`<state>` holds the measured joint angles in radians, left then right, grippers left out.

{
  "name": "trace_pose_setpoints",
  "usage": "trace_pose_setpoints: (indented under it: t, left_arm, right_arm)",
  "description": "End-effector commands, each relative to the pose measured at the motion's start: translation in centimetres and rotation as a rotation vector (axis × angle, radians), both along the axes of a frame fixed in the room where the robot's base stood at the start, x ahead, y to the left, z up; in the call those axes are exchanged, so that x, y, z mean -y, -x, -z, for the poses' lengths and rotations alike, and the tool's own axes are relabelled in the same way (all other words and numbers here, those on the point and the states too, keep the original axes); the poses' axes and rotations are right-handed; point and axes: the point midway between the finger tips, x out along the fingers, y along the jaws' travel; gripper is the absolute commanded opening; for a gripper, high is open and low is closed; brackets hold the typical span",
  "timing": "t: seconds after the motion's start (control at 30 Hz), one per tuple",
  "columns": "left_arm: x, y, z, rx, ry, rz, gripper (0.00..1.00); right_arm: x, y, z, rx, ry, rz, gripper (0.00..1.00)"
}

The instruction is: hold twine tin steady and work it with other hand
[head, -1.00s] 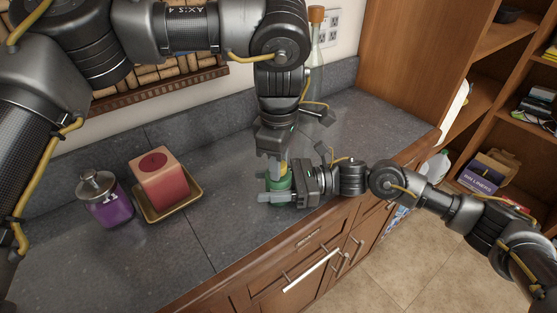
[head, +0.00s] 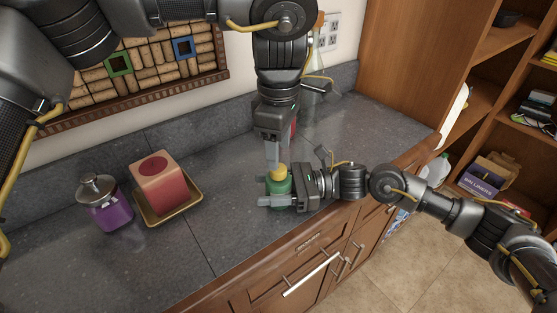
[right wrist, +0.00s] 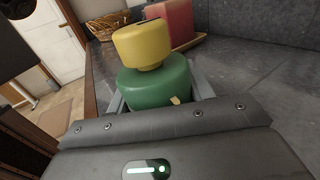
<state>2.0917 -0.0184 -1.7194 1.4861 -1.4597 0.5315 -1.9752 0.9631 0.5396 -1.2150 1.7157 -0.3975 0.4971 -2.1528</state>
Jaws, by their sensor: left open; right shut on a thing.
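The twine tin (head: 280,187) stands on the grey counter near its front edge, with a green body and a yellow top (head: 277,170). In the right wrist view, the green body (right wrist: 155,85) is between my right fingers, and the yellow top (right wrist: 141,44) on it looks tilted and has a dark slot. My right gripper (head: 268,190) is shut on the green body from the right side. My left gripper (head: 275,153) points down just above the yellow top, open; its far finger is partly hidden.
A purple jar (head: 106,205) with a metal lid and a pink block candle (head: 166,185) on a gold tray (head: 189,203) stand to the left. A glass bottle (head: 312,80) stands behind my left arm. The counter between tray and tin is clear.

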Motion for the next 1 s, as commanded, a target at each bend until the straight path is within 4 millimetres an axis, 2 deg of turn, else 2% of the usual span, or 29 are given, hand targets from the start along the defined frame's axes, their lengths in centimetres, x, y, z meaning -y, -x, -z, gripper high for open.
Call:
trace_pose_setpoints:
  t: [0.03, 0.2, 0.4, 1.0]
  left_arm:
    - [0.0, -0.1, -1.3, 0.005, 0.0, -0.001, 0.54]
    - [0.0, -0.1, -4.4, 0.004, -0.001, -0.002, 0.54]
    - [0.0, 0.0, -6.4, 0.001, -0.001, 0.0, 0.54]
    - [0.0, 0.0, -6.7, 0.0, -0.001, 0.0, 0.54]
  right_arm:
    - [0.0, 0.0, 0.0, -0.001, 0.001, 0.0, 0.32]
    - [0.0, 0.0, 0.0, -0.001, 0.0, 0.0, 0.32]
    - [0.0, 0.0, 0.0, 0.0, 0.0, 0.0, 0.32]
    - [0.0, 0.0, 0.0, 0.0, 0.0, 0.0, 0.32]
